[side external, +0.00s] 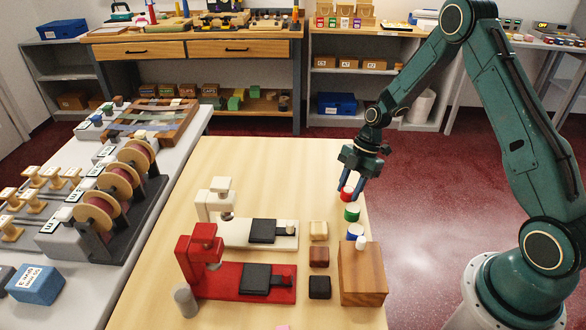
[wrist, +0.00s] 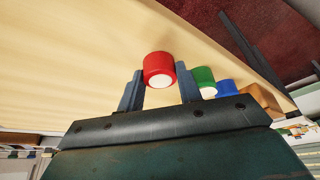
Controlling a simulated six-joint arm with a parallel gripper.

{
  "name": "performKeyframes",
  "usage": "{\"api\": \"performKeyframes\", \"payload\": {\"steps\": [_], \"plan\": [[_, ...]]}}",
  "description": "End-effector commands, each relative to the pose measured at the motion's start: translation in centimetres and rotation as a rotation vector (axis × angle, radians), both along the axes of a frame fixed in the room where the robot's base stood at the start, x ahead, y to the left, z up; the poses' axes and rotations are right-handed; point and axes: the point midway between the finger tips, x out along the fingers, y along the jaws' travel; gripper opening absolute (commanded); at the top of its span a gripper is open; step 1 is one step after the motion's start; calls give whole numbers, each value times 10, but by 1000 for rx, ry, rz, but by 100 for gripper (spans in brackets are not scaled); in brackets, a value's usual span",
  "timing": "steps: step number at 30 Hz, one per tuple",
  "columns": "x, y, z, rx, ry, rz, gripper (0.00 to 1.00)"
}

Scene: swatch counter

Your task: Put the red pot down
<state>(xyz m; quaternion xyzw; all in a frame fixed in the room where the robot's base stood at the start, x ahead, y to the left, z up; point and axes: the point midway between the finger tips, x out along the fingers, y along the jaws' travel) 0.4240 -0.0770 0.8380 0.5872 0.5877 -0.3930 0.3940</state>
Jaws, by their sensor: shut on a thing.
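The red pot (side external: 347,193) is a small red cylinder with a white top, near the right edge of the wooden counter (side external: 270,165). My gripper (side external: 353,190) points down over it, with its blue fingers on either side, shut on it. In the wrist view the red pot (wrist: 159,69) sits between the two fingertips of my gripper (wrist: 158,82). I cannot tell whether its base touches the counter. The green pot (side external: 352,213) and the blue pot (side external: 355,231) stand in a row in front of it; both also show in the wrist view, right of the gripper.
A wooden block (side external: 362,280) with a white knob stands at the counter's front right. A red machine (side external: 225,270) and a white machine (side external: 235,225) stand at centre left, with small coloured blocks (side external: 319,257) beside them. The far part of the counter is clear.

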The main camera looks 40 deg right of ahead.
Motion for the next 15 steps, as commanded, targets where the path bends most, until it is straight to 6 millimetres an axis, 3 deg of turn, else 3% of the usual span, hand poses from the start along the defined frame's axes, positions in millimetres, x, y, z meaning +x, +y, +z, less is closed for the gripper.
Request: {"api": "performKeyframes", "payload": {"steps": [3,4,6,15], "plan": [[0,0,-3,0,0,0,12],[0,0,-2,0,0,0,41],[0,0,-2,0,0,0,54],[0,0,-2,0,0,0,57]]}}
